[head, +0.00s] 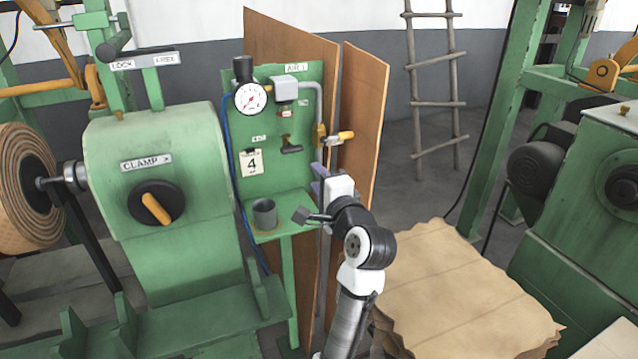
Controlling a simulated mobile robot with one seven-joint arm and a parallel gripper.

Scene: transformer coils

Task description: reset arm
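My arm rises from the bottom middle of the head view, with its white and black wrist in front of the green air panel (279,163). My gripper (318,186) is at the top end of the arm, near the pipe at the panel's right edge.
The green clamp machine (165,190) with a coil (22,190) stands left. A gauge (250,98), a valve with an orange handle (340,138) and a grey cup (264,214) are at the panel. Brown sheets (460,300) lie right of my arm. A ladder (435,90) leans behind.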

